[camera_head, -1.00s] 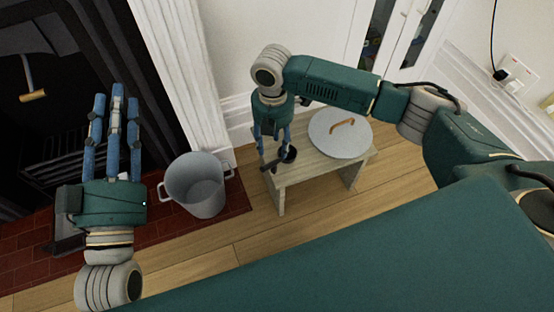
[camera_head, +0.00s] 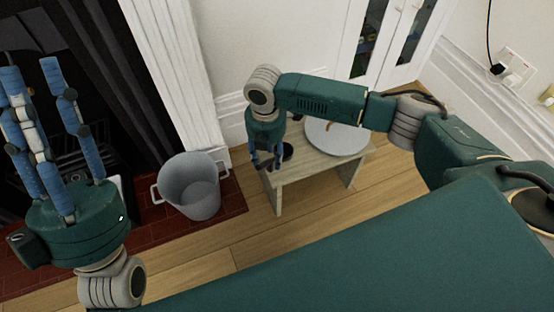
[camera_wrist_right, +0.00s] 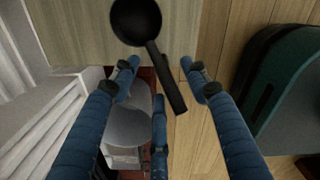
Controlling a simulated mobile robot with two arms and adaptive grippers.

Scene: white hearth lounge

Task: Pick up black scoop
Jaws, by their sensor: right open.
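The black scoop (camera_head: 287,152) lies on the small wooden stool, at its left end, its bowl showing just right of my right gripper (camera_head: 266,163). In the right wrist view, the scoop's round bowl (camera_wrist_right: 136,20) is at the top and its handle runs down to the right between the fingers of my right gripper (camera_wrist_right: 160,68). That gripper is open around the handle; I see no firm contact. My left gripper (camera_head: 35,85) is open, its fingers spread and empty, in front of the dark fireplace.
The wooden stool (camera_head: 315,166) also bears a round grey lid (camera_head: 340,138), partly hidden by my right arm. A grey two-handled pot (camera_head: 190,188) stands left of the stool on red hearth tiles. A white wall and cabinet are behind; wooden floor is clear in front.

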